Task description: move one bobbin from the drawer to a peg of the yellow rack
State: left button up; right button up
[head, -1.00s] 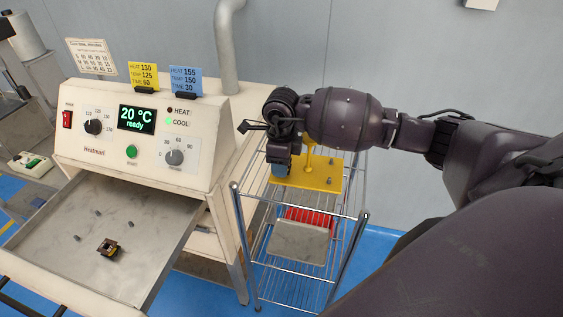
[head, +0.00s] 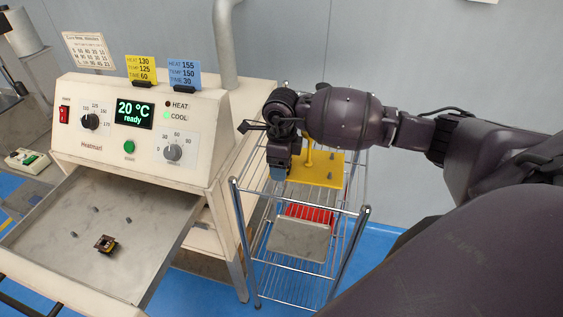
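One dark bobbin with a copper-brown middle (head: 105,243) stands in the open metal drawer (head: 130,270) of the heater, among several small grey pegs. The yellow rack (head: 325,180) lies on the top shelf of the wire cart, with small grey pegs and a yellow upright post. My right gripper (head: 279,173) reaches in from the right and points down at the rack's left edge. The arm covers the rear of the rack. My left gripper is out of view.
The heater (head: 140,125) stands left of the wire cart (head: 240,215), its display reading 20 °C ready. A red bin (head: 310,214) and a grey tray (head: 300,240) sit lower in the cart. The wall is close behind.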

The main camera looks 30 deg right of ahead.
notch_tip(320, 180, up, 11)
dwell(0.8)
jog(key=shift+f, duration=0.1)
dwell(0.4)
